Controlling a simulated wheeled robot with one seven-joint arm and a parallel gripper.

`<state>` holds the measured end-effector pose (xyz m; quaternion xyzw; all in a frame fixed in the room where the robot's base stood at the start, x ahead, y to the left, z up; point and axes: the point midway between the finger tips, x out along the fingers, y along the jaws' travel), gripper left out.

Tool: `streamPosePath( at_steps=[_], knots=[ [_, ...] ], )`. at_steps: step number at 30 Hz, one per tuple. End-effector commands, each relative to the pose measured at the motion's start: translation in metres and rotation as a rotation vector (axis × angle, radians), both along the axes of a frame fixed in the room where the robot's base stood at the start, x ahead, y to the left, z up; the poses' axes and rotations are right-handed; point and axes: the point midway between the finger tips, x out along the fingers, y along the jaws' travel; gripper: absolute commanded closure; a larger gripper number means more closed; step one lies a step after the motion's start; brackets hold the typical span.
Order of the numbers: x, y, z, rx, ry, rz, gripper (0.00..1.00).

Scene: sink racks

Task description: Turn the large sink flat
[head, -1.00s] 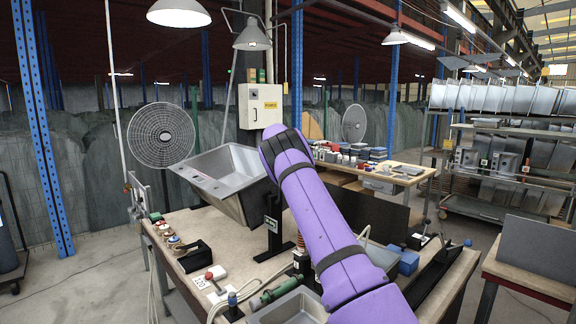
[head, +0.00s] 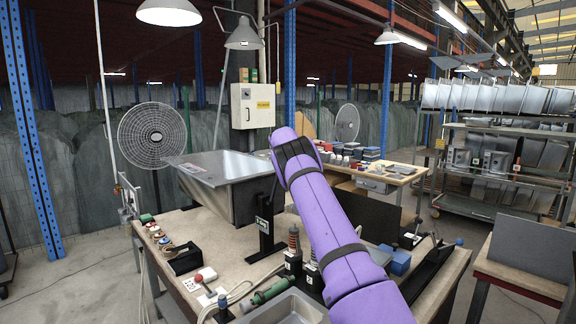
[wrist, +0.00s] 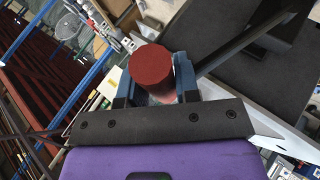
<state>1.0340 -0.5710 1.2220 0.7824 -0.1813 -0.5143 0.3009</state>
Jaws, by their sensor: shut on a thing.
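The large sink (head: 232,200) is a grey metal basin held above the workbench beside a black upright stand (head: 264,226). What the knob joins to is hidden. In the head view my purple arm reaches to the sink's right side and hides the gripper and knob.
The workbench (head: 190,218) carries switches, a black holder (head: 186,258), a green tool (head: 268,292) and blue boxes (head: 394,260). A smaller sink (head: 285,308) lies at the front. A fan (head: 153,136) stands behind, with lamps hanging above.

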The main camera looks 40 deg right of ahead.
Motion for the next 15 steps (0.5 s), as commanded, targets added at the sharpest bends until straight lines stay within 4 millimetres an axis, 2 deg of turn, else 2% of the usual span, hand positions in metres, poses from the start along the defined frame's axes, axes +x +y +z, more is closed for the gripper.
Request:
streamPosePath(
  at_steps=[1, 4, 15],
  knots=[
    [-0.0016, -0.0032, -0.0001, -0.003, 0.0, -0.003, 0.68],
    [-0.0016, -0.0031, -0.0005, -0.002, 0.0, -0.003, 0.45],
    [-0.002, 0.001, 0.0022, -0.001, 0.001, -0.002, 0.45]
  ],
)
